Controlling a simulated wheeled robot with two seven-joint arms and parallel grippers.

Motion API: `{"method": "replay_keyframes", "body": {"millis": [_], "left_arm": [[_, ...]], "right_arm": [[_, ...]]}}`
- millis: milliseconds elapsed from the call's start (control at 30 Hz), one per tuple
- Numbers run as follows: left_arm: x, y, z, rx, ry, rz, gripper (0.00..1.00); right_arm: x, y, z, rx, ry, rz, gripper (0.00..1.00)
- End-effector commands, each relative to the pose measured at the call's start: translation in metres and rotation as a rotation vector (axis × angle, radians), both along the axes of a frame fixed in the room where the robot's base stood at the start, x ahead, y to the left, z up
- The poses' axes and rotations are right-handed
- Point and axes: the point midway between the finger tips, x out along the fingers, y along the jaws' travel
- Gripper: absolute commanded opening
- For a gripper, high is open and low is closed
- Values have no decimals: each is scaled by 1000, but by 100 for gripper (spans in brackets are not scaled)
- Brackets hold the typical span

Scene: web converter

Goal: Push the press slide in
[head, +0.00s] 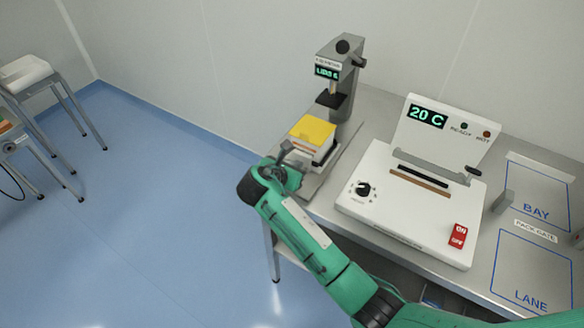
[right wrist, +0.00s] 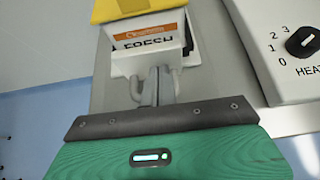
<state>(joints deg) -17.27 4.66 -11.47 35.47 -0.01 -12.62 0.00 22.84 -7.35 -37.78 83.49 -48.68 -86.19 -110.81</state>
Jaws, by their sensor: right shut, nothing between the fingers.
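The press (head: 341,75) stands at the back of the table with a dark head over its base. My right gripper (head: 287,152) is shut and empty, right at the slide's front. It also shows in the right wrist view (right wrist: 157,75), its fingertips against or just short of that front; I cannot tell if they touch. My left gripper is not in view.
A white heat unit (head: 410,195) reading 20 C, with a knob and red switch, stands right of the press. Outlined BAY (head: 537,190) and LANE (head: 533,270) areas lie farther right. Open floor lies left; stools stand far left.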

Motion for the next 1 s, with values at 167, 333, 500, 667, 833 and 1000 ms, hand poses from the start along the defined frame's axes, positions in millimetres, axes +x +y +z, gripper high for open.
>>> {"method": "replay_keyframes", "body": {"millis": [167,333,500,667,833,1000], "left_arm": [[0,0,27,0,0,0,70],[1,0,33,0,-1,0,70],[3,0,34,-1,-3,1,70],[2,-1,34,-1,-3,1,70],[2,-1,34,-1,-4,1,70],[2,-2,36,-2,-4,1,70]], "right_arm": [[44,-34,7,-7,0,-5,0],[77,-58,4,-4,-1,-4,0],[93,-68,2,-1,-1,-2,0],[95,-71,3,0,-4,-2,0],[96,-72,4,-2,-6,-4,0],[97,-73,7,-3,-9,-4,0]]}}
